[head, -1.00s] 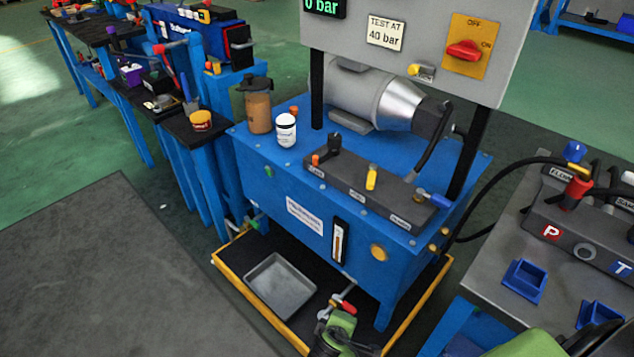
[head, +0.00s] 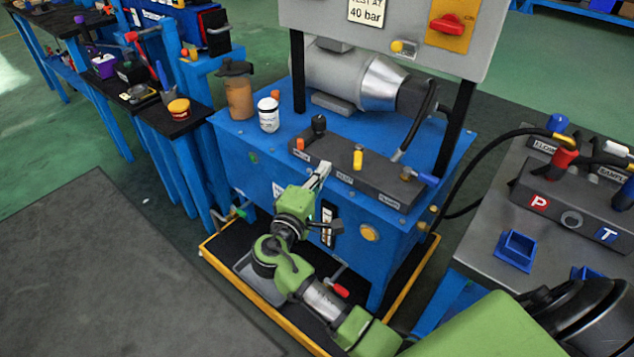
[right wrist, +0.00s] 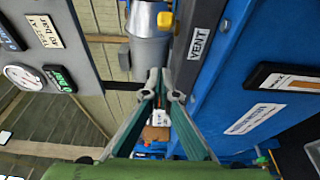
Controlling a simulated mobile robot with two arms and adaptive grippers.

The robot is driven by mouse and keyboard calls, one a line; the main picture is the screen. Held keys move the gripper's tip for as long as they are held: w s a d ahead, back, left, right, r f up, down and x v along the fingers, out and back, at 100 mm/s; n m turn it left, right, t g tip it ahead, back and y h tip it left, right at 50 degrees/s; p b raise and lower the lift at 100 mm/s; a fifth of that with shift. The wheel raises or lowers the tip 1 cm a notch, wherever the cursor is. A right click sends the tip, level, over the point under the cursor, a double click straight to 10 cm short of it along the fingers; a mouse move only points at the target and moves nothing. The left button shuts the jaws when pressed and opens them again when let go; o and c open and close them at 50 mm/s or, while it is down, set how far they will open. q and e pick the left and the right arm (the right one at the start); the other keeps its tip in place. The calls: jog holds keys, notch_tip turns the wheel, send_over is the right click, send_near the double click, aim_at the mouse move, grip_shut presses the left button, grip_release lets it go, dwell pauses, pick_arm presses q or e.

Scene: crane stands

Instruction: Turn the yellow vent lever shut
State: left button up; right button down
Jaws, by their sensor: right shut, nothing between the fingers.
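The yellow vent lever (head: 358,158) stands up from the middle of the dark grey valve block (head: 378,188) on the blue tank. In the right wrist view a yellow part (right wrist: 165,19) shows at the top, beside the VENT label (right wrist: 199,43). My right gripper (head: 322,171) is shut and empty, its tips at the front edge of the block, left of the lever and apart from it. In the right wrist view its fingers (right wrist: 160,82) converge. My left gripper is out of view.
An orange-tipped lever (head: 300,144) and a black knob (head: 319,125) stand left of the yellow lever; a blue lever (head: 427,179) is right. A white jar (head: 268,115) and brown jug (head: 234,98) stand on the tank's left. The motor (head: 350,80) is behind.

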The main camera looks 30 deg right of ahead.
aim_at(358, 157)
jog(key=x, duration=0.3)
jog(key=shift+w+d, duration=0.25)
jog(key=shift+d, duration=0.05)
jog(key=shift+s+d, duration=0.95)
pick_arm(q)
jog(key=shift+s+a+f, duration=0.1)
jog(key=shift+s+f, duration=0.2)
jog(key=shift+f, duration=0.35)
pick_arm(e)
jog(key=shift+s+d+f, duration=0.1)
jog(key=shift+s+d, duration=0.3)
jog(key=shift+d, duration=0.05)
pick_arm(q)
jog(key=shift+p, duration=0.3)
